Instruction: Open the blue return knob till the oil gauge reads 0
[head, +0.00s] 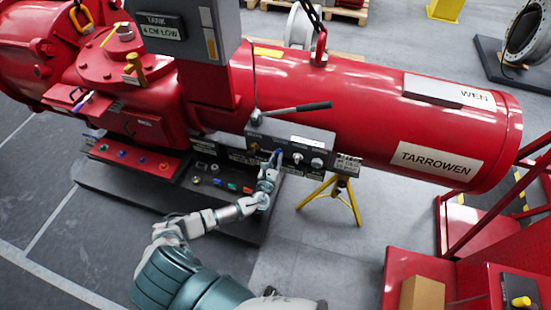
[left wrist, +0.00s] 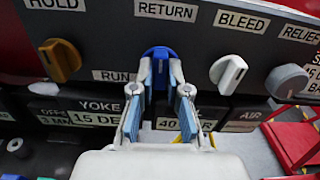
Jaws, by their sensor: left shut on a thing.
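The blue return knob (left wrist: 159,53) sits on a dark panel (left wrist: 200,28) under a RETURN label, with a RUN label to its lower left. My left gripper (left wrist: 161,72) has one finger on each side of the knob and is shut on it. In the head view my left gripper (head: 272,163) reaches the front of the panel (head: 310,142) on the red actuator, mostly covering the knob. I cannot make out an oil gauge reading. A grey box carries a TANK sign (head: 160,27) reading "4 CM LOW". My right gripper is not in view.
An orange HOLD knob (left wrist: 60,60) is left of the blue knob; a white BLEED knob (left wrist: 228,71) and a grey RELIEF knob (left wrist: 286,82) are right. A lever (head: 300,108) sticks out above the panel. A yellow stand (head: 343,191) is below the red cylinder.

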